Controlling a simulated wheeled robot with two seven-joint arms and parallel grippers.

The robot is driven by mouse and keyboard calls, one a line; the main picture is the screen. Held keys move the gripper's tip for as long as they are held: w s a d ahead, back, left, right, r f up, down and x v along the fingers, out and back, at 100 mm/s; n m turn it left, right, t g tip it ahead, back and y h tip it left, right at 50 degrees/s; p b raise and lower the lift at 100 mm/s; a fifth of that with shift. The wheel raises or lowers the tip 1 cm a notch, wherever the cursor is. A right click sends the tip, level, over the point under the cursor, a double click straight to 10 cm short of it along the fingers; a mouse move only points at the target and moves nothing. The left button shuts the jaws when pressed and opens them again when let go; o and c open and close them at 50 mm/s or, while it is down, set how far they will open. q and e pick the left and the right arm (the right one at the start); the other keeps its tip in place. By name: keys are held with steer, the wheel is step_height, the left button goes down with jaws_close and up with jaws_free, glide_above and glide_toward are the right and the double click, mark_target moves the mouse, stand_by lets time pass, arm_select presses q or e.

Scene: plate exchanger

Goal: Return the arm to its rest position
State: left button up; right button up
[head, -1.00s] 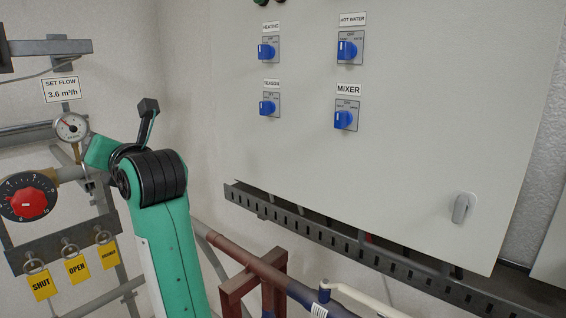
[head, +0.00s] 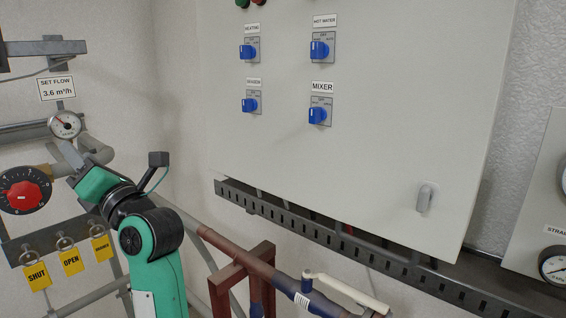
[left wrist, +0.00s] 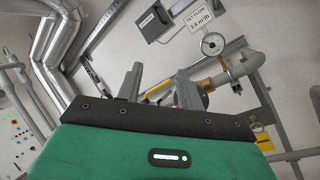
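My left arm rises from the bottom left in the head view, green and black. Its gripper (head: 66,158) points up and left in front of the wall pipes, near the red-knobbed dial and the gauge. In the left wrist view the two grey fingers of the gripper (left wrist: 158,88) stand apart with nothing visible gripped between them. The fingers partly cover the pipe and dial behind them. My right gripper is not in view.
A red-knobbed dial (head: 24,196), a gauge (head: 64,124) and yellow tags (head: 71,262) are close to the left arm. A grey cabinet (head: 370,150) with blue switches fills the middle. Pipes (head: 240,258) and a white lever (head: 345,288) run below it.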

arm_select(q)
steer(key=s+d+f+m+t+h, duration=0.1)
steer(key=d+f+m+t+h, duration=0.6)
steer(key=m+h, duration=0.6)
steer(key=s+d+f+m+t+h, duration=0.1)
steer(key=d+f+m+t+h, duration=0.2)
steer(key=d+m+t+h, duration=0.95)
steer(key=s+f+m+g+h, duration=0.1)
steer(key=s+f+m+g, duration=0.1)
steer(key=f+m+g, duration=0.8)
steer(key=s+f+m+g+h, duration=0.15)
steer(key=f+m+g, duration=0.45)
steer(key=f, duration=0.9)
steer(key=s+a+f+g+y, duration=0.4)
steer(key=s+a+f+g, duration=0.15)
steer(key=s+f, duration=0.5)
steer(key=s+a+f+g+y, duration=0.4)
steer(key=s+f+g, duration=0.2)
steer(key=s+f, duration=0.5)
step_height(320, 180, down, 28)
steer(key=s+g, duration=0.1)
steer(key=s+a+f+g, duration=0.1)
steer(key=s+a+f, duration=0.1)
steer(key=s+f, duration=1.7)
step_height(320, 180, down, 2)
steer(key=shift+s+a+g, duration=0.35)
steer(key=shift+g, duration=0.05)
